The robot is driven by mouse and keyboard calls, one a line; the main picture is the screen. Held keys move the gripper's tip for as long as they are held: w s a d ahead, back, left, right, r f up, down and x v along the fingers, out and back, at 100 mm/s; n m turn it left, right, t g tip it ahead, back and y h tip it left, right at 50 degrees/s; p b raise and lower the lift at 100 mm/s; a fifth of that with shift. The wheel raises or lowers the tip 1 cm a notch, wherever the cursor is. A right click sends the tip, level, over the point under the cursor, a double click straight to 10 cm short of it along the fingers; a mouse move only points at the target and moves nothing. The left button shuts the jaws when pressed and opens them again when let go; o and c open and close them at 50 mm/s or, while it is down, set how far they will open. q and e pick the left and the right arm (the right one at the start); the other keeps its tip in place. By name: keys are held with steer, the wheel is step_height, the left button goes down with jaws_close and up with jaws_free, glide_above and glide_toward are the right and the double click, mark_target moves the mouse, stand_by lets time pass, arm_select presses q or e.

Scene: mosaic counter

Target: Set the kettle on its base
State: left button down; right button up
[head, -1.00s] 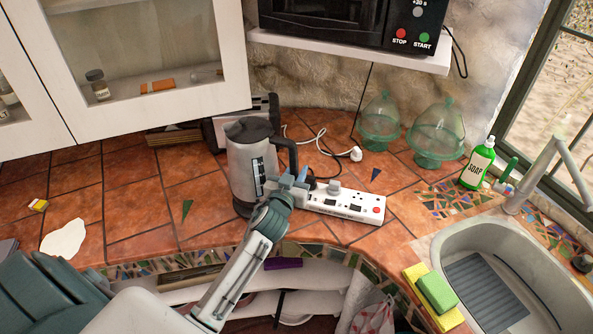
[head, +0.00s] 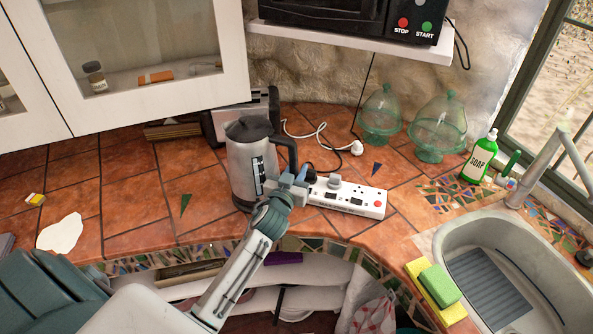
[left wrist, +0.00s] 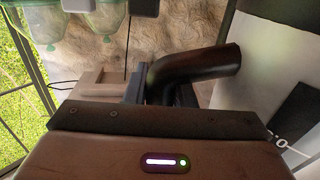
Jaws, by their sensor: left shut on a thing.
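The kettle (head: 240,168) is grey metal with a black lid and black handle, and stands upright over the tiled counter. My left gripper (head: 291,181) is at the kettle's right side, shut on its handle. The left wrist view shows the black handle (left wrist: 205,66) at the jaws and the pale kettle body (left wrist: 262,50) at the right. I cannot make out the base clearly under the kettle, nor tell whether the kettle touches it. My right gripper is not in view.
A white power strip (head: 345,199) lies just right of my gripper. A toaster (head: 228,122) stands behind the kettle. Two green glass domed stands (head: 380,120), a soap bottle (head: 481,160) and the sink (head: 500,230) are farther right. The counter left of the kettle is mostly clear.

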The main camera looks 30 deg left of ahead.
arm_select(q)
steer(key=shift+r, duration=0.2)
stand_by(0.5)
stand_by(0.3)
steer(key=shift+f+b, duration=0.3)
steer(key=shift+b, duration=0.25)
steer(key=shift+f+b, duration=0.35)
steer(key=c, duration=1.6)
jaws_free()
steer(key=shift+s, duration=0.1)
steer(key=shift+o, duration=0.5)
steer(key=shift+d, duration=0.1)
